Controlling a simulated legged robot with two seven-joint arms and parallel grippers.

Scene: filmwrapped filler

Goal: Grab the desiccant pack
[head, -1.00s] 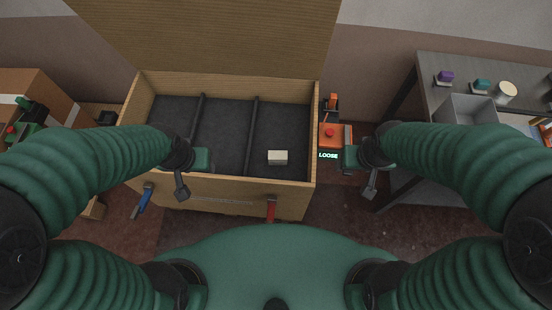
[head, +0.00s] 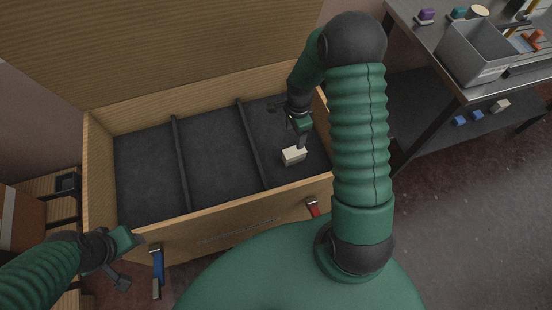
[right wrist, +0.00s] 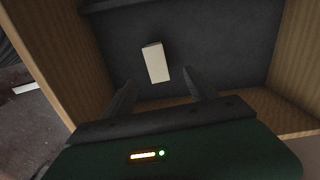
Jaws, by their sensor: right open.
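The desiccant pack, a small off-white block (head: 294,155), lies on the dark floor of the right compartment of the wooden crate (head: 240,225). It also shows in the right wrist view (right wrist: 156,62), just beyond the fingers. My right gripper (head: 301,143) is inside the crate's outline, close above the block. In the right wrist view its two fingers (right wrist: 160,78) are spread apart with nothing between them. My left gripper (head: 120,282) is outside the crate, by its front left corner. Whether its fingers are open does not show.
Two dark dividers (head: 250,145) split the crate, and the other compartments look empty. The lid (head: 180,50) stands raised behind. A metal bench with a grey bin (head: 475,58) stands at the right.

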